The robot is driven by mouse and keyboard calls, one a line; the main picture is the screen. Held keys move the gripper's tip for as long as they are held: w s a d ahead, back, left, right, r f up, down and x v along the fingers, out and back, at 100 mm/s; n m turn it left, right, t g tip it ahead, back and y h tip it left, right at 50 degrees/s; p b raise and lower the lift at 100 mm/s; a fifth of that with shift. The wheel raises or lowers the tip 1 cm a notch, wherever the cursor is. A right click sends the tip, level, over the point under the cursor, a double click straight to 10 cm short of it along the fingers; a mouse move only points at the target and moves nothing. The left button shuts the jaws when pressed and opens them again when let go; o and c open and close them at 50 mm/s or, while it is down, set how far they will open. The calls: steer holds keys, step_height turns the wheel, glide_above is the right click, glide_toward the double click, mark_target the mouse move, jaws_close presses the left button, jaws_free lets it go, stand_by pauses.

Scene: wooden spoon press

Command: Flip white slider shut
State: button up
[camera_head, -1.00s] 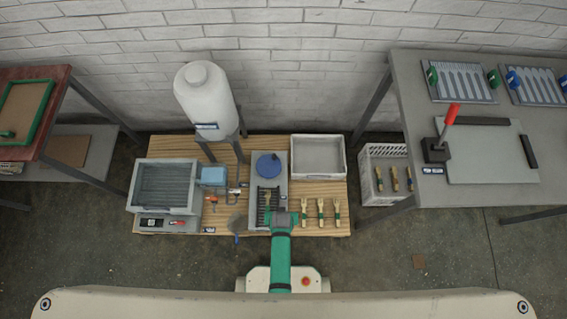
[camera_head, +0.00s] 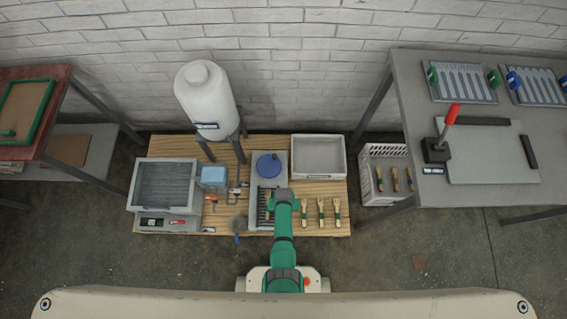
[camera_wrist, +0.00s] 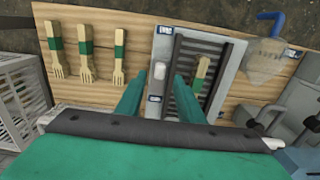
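In the wrist view a small white slider (camera_wrist: 159,72) sits on the light grey side strip of a press-like unit (camera_wrist: 232,66), beside its dark slatted rack (camera_wrist: 190,58). My gripper (camera_wrist: 158,80) is open with nothing between its green fingers. In this view the fingertips lie to either side of the slider; I cannot tell whether they touch it. A green-banded wooden piece (camera_wrist: 203,72) lies on the rack, right of the right finger. In the head view my gripper (camera_head: 284,194) covers part of the unit (camera_head: 255,215), and the slider cannot be made out.
Several green-banded wooden forks (camera_head: 321,210) lie right of the unit. A blue round lid (camera_head: 268,165) is at its far end, with a grey tray (camera_head: 318,157) at the back right. A grey basin (camera_head: 165,187), a white tank (camera_head: 205,100) and a white crate (camera_head: 368,165) stand around.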

steer(key=shift+f, duration=2.4)
steer(key=shift+c, duration=0.6)
